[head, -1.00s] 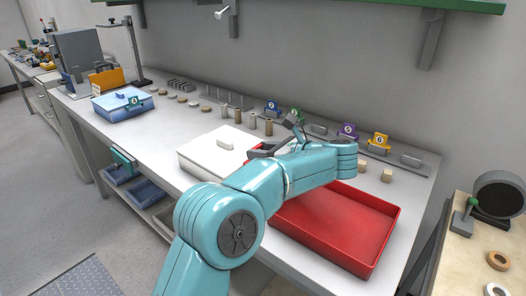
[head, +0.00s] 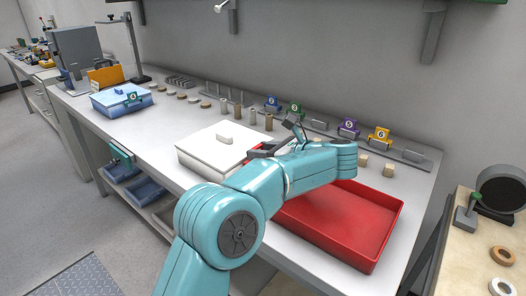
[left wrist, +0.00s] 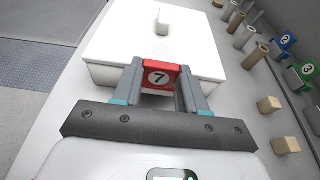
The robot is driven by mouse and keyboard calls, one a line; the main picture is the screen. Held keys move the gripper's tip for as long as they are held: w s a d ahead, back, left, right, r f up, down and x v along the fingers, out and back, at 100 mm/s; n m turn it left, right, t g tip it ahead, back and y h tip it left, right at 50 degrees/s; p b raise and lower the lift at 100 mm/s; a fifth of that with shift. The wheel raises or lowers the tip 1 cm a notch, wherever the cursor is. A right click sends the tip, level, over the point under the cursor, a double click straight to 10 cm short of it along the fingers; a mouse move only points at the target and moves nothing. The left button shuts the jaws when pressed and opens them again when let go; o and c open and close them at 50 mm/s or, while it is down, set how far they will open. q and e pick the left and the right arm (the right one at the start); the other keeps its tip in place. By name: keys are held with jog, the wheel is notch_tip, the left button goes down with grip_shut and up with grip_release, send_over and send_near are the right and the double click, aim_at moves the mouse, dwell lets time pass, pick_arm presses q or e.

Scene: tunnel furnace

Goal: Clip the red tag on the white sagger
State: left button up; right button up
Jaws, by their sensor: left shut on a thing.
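The white sagger (head: 212,152), a lidded box with a small knob, stands on the bench left of the red tray. In the left wrist view the sagger (left wrist: 112,45) fills the upper middle. My left gripper (head: 258,151) is at the sagger's right side in the head view. In the left wrist view the gripper (left wrist: 160,72) is shut on the red tag (left wrist: 159,78), marked 7, which is upright against the sagger's near side, at about rim height. I cannot tell whether the tag's clip sits over the rim. My right gripper is not in view.
A red tray (head: 345,222) lies under and right of my arm. Blue, green, purple (head: 349,128) and yellow (head: 380,137) tags stand along the back rack. Small cylinders and blocks line the bench behind the sagger.

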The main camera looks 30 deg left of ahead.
pick_arm(q)
jog(key=o, duration=1.1)
jog(key=shift+d, duration=0.1)
jog(key=p+v, duration=0.1)
jog(key=v, duration=1.5)
jog(key=shift+p, duration=0.4)
